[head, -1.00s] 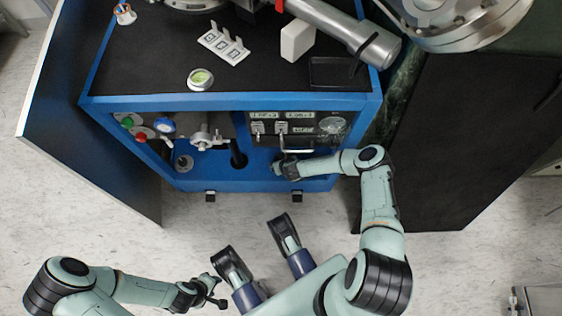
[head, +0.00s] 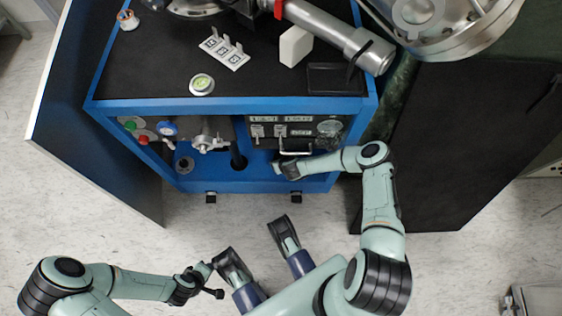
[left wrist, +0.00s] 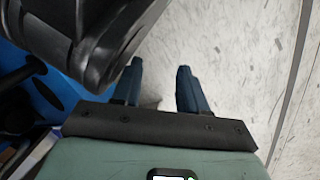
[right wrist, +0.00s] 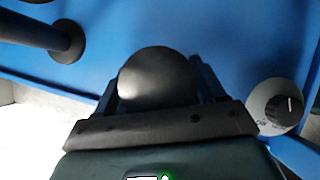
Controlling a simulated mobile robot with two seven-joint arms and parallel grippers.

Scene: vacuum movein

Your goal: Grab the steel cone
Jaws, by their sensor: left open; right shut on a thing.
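The steel cone (right wrist: 157,82) shows in the right wrist view as a rounded dark metal body with a bright highlight, between the fingers of my right gripper (right wrist: 157,90). Its lower part is hidden by the gripper. In the head view my right gripper (head: 279,168) is at the lower bay of the blue cabinet, and the cone cannot be made out there. My left gripper (head: 216,280) is out over the floor in front of the cabinet. In the left wrist view its two fingers (left wrist: 158,88) are apart with nothing between them.
The blue cabinet (head: 350,110) has open dark doors at left (head: 100,150) and right (head: 460,150). A black post (right wrist: 62,40) and a grey dial knob (right wrist: 275,106) flank my right gripper. A control panel with a handle (head: 296,150) is just above it. The floor in front is clear.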

